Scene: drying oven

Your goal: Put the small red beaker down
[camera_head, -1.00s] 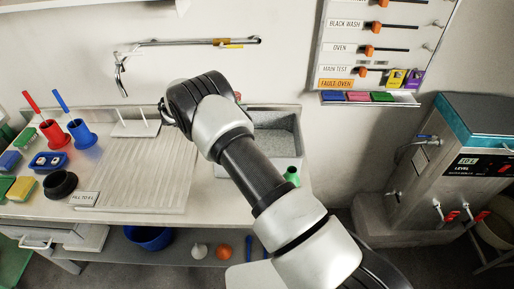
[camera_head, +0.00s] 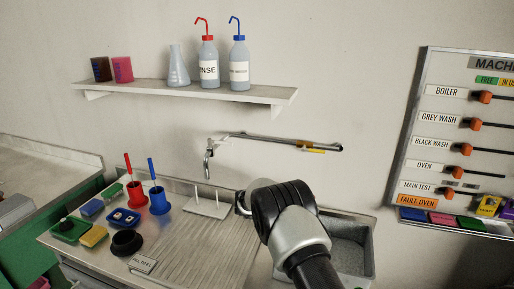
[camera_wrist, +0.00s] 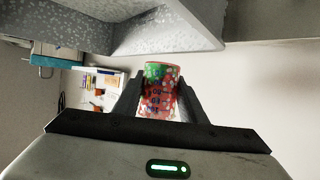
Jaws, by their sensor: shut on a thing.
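A small red beaker (camera_wrist: 158,104) with green and pale patches and dark marks shows in the wrist view. My gripper (camera_wrist: 160,88) is shut on it, with one dark finger on each side. In the head view my wrist is above the bench, near the left edge of the sink. There my fingers and the held beaker are hidden behind my own arm.
A wall shelf (camera_head: 150,90) bears a dark beaker (camera_head: 101,69), a pink-red beaker (camera_head: 122,69), a flask (camera_head: 178,66) and two wash bottles. The ribbed drainboard (camera_head: 205,245) is largely clear. A pegged stand (camera_head: 208,209) and sink (camera_head: 352,258) flank my wrist.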

